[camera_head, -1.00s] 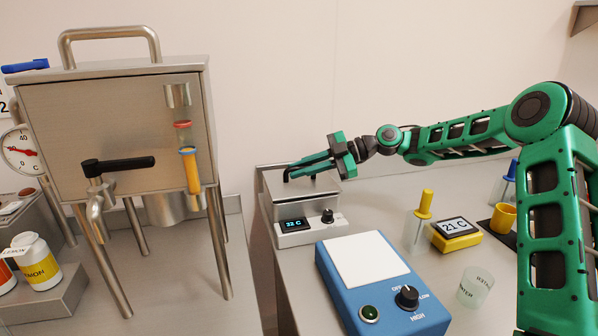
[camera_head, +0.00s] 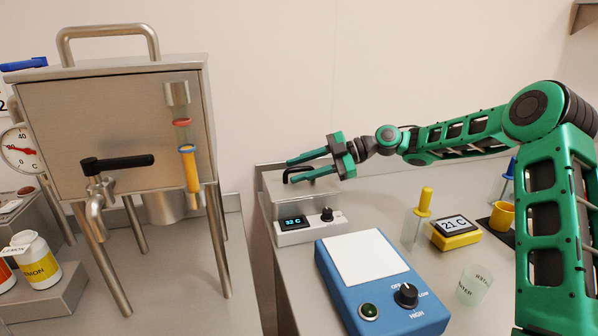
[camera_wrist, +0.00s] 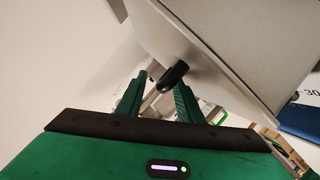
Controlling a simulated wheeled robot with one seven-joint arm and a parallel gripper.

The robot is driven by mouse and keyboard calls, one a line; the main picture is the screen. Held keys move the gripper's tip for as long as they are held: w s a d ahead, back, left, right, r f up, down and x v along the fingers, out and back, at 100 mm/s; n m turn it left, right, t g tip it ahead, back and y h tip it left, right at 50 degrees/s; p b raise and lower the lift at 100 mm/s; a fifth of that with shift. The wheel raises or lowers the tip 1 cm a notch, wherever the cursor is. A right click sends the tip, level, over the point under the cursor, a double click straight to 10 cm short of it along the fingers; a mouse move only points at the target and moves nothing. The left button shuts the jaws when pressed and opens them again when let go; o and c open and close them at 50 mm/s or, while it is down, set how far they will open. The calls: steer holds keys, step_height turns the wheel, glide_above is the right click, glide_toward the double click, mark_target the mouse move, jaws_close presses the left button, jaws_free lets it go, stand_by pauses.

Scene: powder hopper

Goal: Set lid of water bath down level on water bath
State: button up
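The water bath (camera_head: 308,232) is a grey box with a display reading 32 C and a black knob, at the back left of the right-hand bench. Its metal lid (camera_head: 322,187) lies on top and looks level; it also shows in the wrist view (camera_wrist: 225,45). The lid has a black handle (camera_head: 299,173), seen end-on in the wrist view (camera_wrist: 174,76). My gripper (camera_head: 290,170) is open at the handle, with one finger on each side in the head view. In the wrist view, the handle lies close to the right finger; contact cannot be told.
A blue hotplate (camera_head: 380,285) with a white top stands in front of the bath. A yellow-handled tool in a glass (camera_head: 420,220), a yellow 21 C meter (camera_head: 456,235) and a clear beaker (camera_head: 474,286) stand to the right. A steel hopper (camera_head: 110,130) stands left, across a gap.

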steer(key=shift+d, duration=0.1)
steer(key=v, duration=1)
steer(key=shift+d, duration=0.3)
